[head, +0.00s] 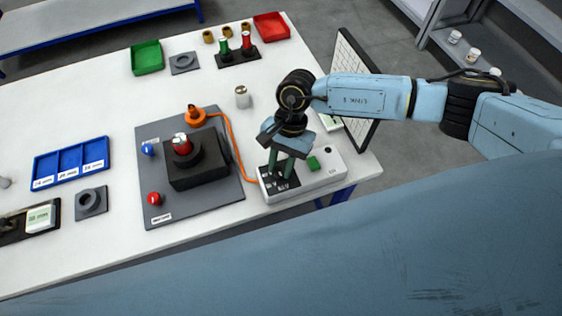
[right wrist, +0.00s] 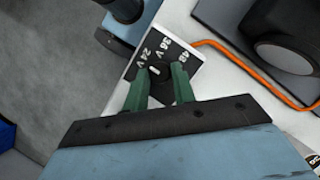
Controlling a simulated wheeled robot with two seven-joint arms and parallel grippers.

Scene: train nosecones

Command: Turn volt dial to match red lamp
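The white tester box (head: 325,178) stands at the table's near right edge, with a black dial plate and a green button (head: 313,163). In the right wrist view the dial plate (right wrist: 186,47) reads 24 V, 36 V and 48; the small dark dial (right wrist: 157,74) has a white mark. My right gripper (head: 281,172) points down over the plate; in the wrist view its green fingers (right wrist: 163,74) are apart, on either side of the dial, and contact is unclear. My left gripper is out of view.
An orange cable (head: 233,150) runs from the grey board (head: 161,213) to the tester box. The board also carries a red knob (head: 154,198) and a blue one (head: 147,149). A white panel (head: 352,75) stands behind my right arm.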

